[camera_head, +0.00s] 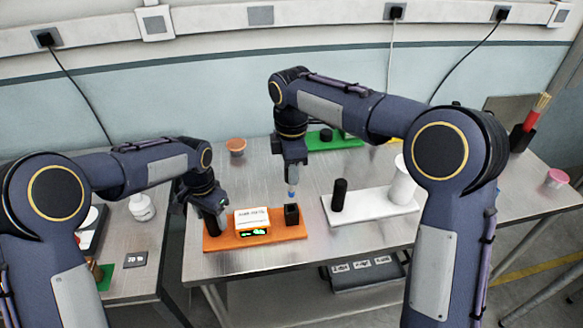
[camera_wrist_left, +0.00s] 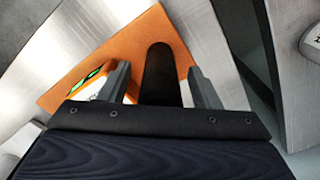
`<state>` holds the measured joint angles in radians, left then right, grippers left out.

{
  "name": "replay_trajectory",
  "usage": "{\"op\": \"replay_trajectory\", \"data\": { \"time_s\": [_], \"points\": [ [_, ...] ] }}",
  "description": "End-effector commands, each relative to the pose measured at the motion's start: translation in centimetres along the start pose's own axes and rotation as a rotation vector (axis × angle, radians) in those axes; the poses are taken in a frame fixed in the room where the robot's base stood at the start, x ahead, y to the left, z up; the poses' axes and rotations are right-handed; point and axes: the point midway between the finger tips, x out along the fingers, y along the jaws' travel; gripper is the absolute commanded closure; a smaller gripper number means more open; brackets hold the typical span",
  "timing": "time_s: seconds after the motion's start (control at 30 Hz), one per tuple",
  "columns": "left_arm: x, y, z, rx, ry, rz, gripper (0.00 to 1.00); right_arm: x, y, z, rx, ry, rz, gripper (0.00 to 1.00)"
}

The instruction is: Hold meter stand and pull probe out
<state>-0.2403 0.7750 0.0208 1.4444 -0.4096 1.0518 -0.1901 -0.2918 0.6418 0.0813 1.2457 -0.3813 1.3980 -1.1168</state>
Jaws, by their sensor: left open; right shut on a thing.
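The orange meter stand (camera_head: 240,239) lies on the metal table, with a white meter (camera_head: 252,218) with a green display on it. A dark upright post stands at its left end; the left wrist view shows this black post (camera_wrist_left: 160,72) between the fingers. My left gripper (camera_head: 214,222) is open around the post, with gaps visible on both sides. My right gripper (camera_head: 291,178) is shut on the probe (camera_head: 291,191), whose bluish lower part shows below the fingers. The probe hangs upright just above the black holder (camera_head: 291,215) at the stand's right end; its upper part is hidden.
A white stand (camera_head: 365,208) with a black cylinder (camera_head: 339,194) and a white cylinder (camera_head: 403,184) is to the right. A green stand (camera_head: 340,141) is behind my right gripper. An orange-brown bowl (camera_head: 236,146) is at the back. A white bottle (camera_head: 142,207) stands left.

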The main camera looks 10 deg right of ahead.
Motion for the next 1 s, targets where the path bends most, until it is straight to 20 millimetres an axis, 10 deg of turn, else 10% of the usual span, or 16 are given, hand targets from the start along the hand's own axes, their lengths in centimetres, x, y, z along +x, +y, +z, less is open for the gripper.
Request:
{"op": "replay_trajectory", "data": {
  "time_s": [1.0],
  "points": [
    [-6.1, 0.0, 0.0, 0.0, 0.001, 0.0, 0.43, -4.4, 0.0, 0.0, 0.0, 0.0, 0.0, 0.93]
  ]
}}
